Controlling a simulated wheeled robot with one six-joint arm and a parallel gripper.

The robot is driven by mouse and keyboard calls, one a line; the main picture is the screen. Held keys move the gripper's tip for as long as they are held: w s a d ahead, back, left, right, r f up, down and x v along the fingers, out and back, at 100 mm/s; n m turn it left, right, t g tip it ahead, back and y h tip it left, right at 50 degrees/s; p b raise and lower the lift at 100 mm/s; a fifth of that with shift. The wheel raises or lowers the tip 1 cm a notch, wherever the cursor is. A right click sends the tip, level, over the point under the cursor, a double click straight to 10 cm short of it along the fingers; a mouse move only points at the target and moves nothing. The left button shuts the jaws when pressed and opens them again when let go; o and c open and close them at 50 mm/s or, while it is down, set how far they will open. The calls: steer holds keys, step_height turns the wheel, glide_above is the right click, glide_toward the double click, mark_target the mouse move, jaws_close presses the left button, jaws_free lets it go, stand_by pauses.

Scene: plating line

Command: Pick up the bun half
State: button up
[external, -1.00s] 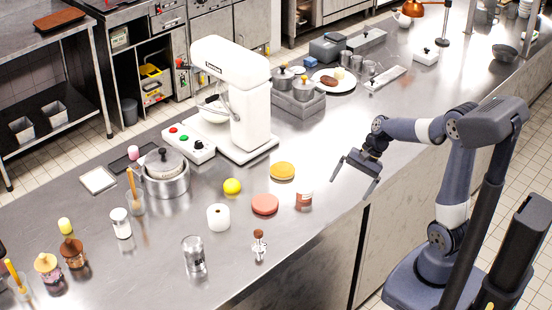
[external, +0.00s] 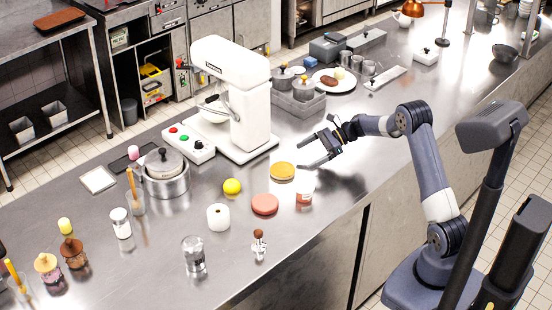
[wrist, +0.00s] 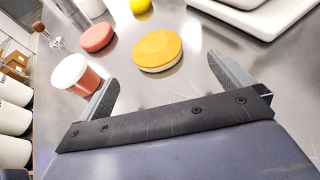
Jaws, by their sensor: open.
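The bun half (external: 282,171) is a round, flat disc with an orange-yellow top and a paler lower edge. It lies on the steel counter in front of the white stand mixer. In the wrist view the bun half (wrist: 157,50) lies ahead of my gripper, roughly between the lines of the two fingers. My gripper (external: 308,156) is open and empty, just to the right of and above the bun half in the external view. Its fingers (wrist: 168,82) show apart in the wrist view, not touching the bun half.
A white-lidded reddish cup (wrist: 76,75) stands close by my left finger in the wrist view. A pink-red disc (external: 265,204), a yellow ball (external: 232,186) and a white roll (external: 218,217) stand nearby. The mixer (external: 240,110) rises behind the bun half.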

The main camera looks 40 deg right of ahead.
mark_target(290, 166)
steer(key=x, duration=0.5)
steer(key=p+x, duration=0.1)
steer(key=x, duration=0.3)
steer(key=shift+s+a+p, duration=0.2)
steer(key=shift+s+p, duration=0.05)
steer(key=shift+p, duration=0.05)
steer(key=c, duration=1)
steer(key=shift+o, duration=0.2)
